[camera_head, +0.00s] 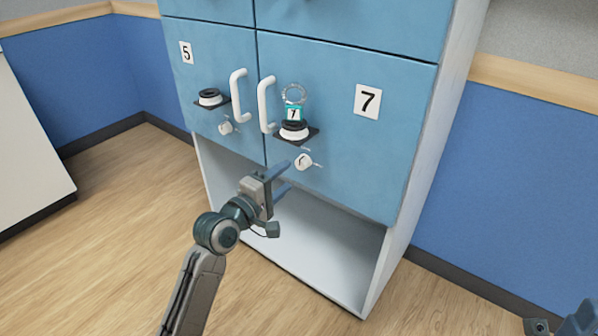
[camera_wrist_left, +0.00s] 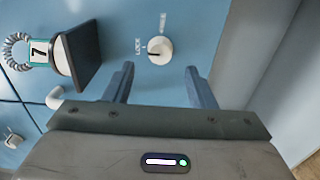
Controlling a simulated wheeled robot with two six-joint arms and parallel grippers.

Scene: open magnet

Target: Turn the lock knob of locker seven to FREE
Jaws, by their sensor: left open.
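Locker seven's blue door (camera_head: 345,150) is shut and bears a white plate with a 7 (camera_head: 368,101). Its white round lock knob (camera_head: 304,161) sits low on the door; the knob also shows in the left wrist view (camera_wrist_left: 160,50). There, a dark mark on it points left toward the LOCK label (camera_wrist_left: 138,47), and the FREE label (camera_wrist_left: 163,22) is above it. My left gripper (camera_head: 285,178) is open and empty, just short of the knob, its fingers (camera_wrist_left: 159,72) to either side of it in the wrist view. My right gripper is partly seen at the bottom right corner (camera_head: 580,320).
A black shelf (camera_head: 313,136) with a white-and-black round holder and a coil keyring tagged 7 (camera_head: 294,112) juts out above the knob. White handles (camera_head: 266,104) stand to the left. Locker five (camera_head: 205,60) has its own knob (camera_head: 226,128). An open white compartment (camera_head: 320,250) lies below.

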